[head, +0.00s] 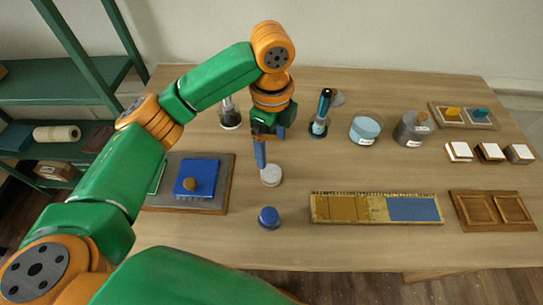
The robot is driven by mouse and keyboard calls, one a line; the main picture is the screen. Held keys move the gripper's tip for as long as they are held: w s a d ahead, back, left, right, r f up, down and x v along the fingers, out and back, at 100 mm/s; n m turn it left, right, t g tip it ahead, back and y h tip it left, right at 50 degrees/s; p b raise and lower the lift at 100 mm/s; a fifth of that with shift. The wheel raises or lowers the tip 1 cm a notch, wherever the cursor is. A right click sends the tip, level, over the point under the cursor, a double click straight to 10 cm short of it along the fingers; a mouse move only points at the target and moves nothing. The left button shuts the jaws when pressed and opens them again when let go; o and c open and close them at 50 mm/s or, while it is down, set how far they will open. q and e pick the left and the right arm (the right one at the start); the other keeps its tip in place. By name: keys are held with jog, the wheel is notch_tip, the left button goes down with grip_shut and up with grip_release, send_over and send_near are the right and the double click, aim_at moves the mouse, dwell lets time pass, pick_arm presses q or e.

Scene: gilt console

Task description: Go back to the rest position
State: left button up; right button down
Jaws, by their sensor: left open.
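My left arm comes in from the left and bends over the table. My left gripper (263,150) points down and is open, with a blue finger showing. It is above and just left of a round whitish disc (271,176) on the table. I cannot tell whether it touches the disc. I see nothing held in it. My right gripper is not in view.
The wooden table (365,245) holds a blue-knobbed piece (269,217), a board with a blue plate (197,178), a long divided tray (375,209), a brown frame (492,211), jars (365,129) and small blocks (490,152). Green shelves (60,80) stand left.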

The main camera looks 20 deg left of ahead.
pick_arm(q)
jog(key=shift+r, duration=0.3)
jog(key=shift+r, duration=0.1)
